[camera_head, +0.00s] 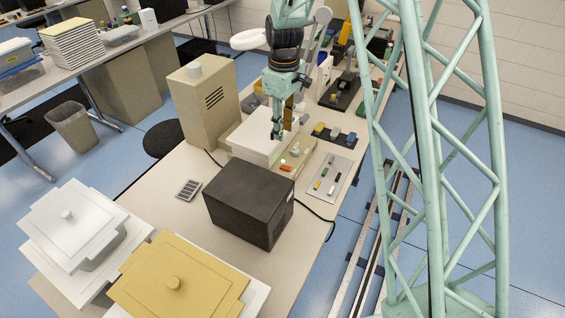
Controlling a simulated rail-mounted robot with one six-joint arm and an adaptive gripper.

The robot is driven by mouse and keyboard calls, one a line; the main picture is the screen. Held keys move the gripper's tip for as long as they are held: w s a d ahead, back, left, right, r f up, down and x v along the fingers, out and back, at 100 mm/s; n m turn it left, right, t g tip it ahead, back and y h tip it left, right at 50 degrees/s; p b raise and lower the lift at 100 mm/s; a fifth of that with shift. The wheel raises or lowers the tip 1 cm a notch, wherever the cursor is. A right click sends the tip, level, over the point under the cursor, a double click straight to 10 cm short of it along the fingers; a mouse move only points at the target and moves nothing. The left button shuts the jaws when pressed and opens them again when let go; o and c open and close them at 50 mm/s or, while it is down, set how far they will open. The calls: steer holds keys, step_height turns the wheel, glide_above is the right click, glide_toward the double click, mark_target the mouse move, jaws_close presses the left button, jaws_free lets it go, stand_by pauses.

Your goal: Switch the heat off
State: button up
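A machine with a beige base (307,150) and a white block-like body (250,138) stands on the bench, near the middle of the view. On its front strip are a small lit green light (283,161) and a small red control (286,168), which may be the heat switch. Its position is too small to read. My gripper (277,135) points down just above or beside the white body, behind the red control and apart from it. Its fingers look close together, but I cannot tell if they are open or shut. I see nothing held.
A black box (249,203) stands in front of the machine. A tray with small coloured parts (327,179) lies to its right, and a tall beige unit (205,98) stands to its left. White (72,235) and yellow (177,285) lidded boxes fill the near end.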

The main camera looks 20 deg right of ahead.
glide_above(282, 166)
steer(key=shift+f, duration=2.1)
steer(key=shift+f+p, duration=0.4)
steer(key=shift+f, duration=6.45)
steer(key=c, duration=0.9)
steer(key=shift+o, duration=0.2)
